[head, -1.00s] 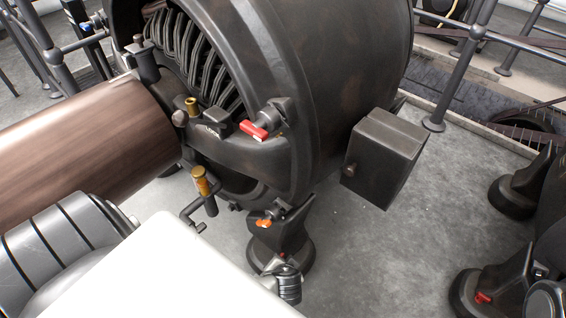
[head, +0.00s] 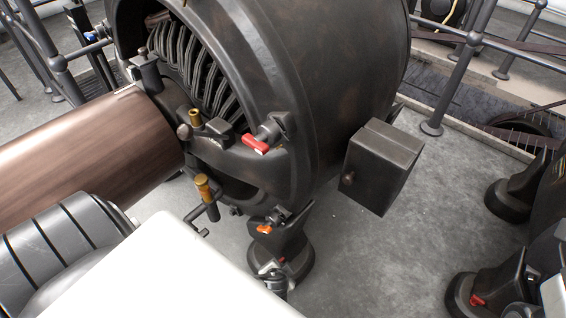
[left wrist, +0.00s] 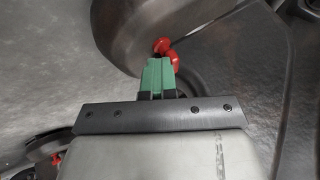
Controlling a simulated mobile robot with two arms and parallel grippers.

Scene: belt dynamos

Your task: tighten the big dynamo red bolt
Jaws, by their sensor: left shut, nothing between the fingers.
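The big dynamo (head: 310,80) fills the upper middle of the head view. A small red bolt (left wrist: 163,46) shows in the left wrist view at a curved metal part, straight ahead of the fingertips. My left gripper (left wrist: 158,72) has green fingertips shut together with nothing between them. The tips are at the red bolt and overlap its lower part; I cannot tell whether they touch. In the head view, a speck of red (head: 282,260) shows low on the dynamo's foot, and my left arm hides much around it. My right gripper is not in view.
A red lever (head: 256,144) and an orange-tipped lever (head: 264,229) sit above on the dynamo's side. A dark box (head: 382,165) juts out at right. Another machine's foot with a red part (head: 478,300) stands at lower right. Bare floor (head: 375,255) lies between.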

